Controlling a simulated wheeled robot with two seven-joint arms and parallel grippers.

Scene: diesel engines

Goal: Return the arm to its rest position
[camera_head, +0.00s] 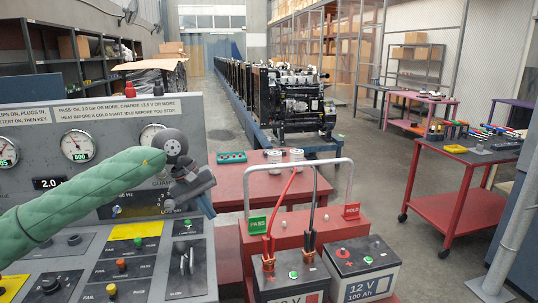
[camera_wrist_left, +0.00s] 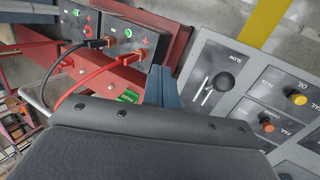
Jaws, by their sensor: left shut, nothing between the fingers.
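My left arm (camera_head: 85,205) in its green sleeve reaches in from the left of the head view, across the grey control panel. My left gripper (camera_head: 207,205) hangs over the right edge of the panel, its blue-grey fingers pointing down. It is shut and empty. In the left wrist view the closed fingers (camera_wrist_left: 163,88) show between the red battery stand and the panel's lever plate. They look apart from both. My right gripper is in neither view.
The panel (camera_head: 100,115) has gauges, buttons and a lever (camera_head: 185,257). Two batteries (camera_head: 365,268) with red and black cables stand in a red stand (camera_head: 308,228) to the right. A red table (camera_head: 262,180) and an engine (camera_head: 290,100) are behind. Grey floor is clear at right of centre.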

